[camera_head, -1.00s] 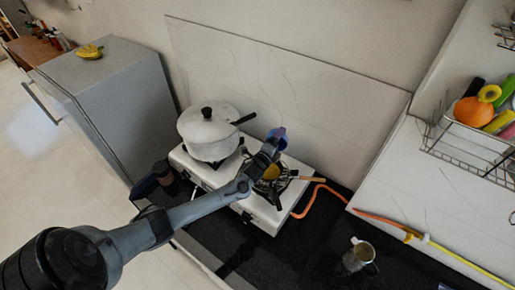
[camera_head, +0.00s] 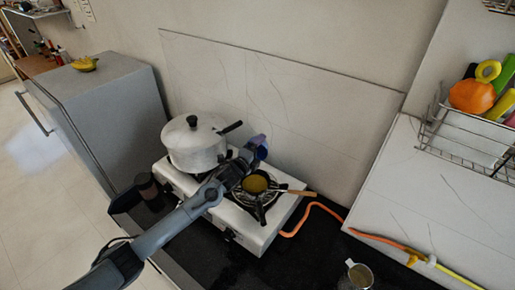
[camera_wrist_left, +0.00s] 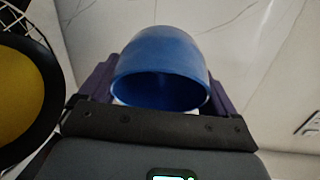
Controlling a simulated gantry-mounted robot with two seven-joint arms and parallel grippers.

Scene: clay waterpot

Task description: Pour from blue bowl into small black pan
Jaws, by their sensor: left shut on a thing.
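The blue bowl (camera_head: 261,141) is small in the head view, beyond the small black pan. My left gripper (camera_head: 255,146) is shut on it. In the left wrist view the bowl (camera_wrist_left: 165,60) sits between the purple finger pads, tilted with its mouth toward the camera; its visible inside is dark blue and its bottom is unclear. The small black pan (camera_head: 262,196) rests on the right burner and holds something yellow. Its wooden handle points right. In the left wrist view the pan (camera_wrist_left: 52,85) is at the left edge, beside the bowl, partly cut off. My right gripper is out of view.
A lidded pot (camera_head: 195,150) stands on the left of the white stove (camera_head: 240,222). A wall panel (camera_head: 300,115) rises behind. An orange hose (camera_head: 318,207) runs right. A metal cup (camera_head: 358,275) stands on the black counter. A dish rack (camera_head: 465,145) is at right.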

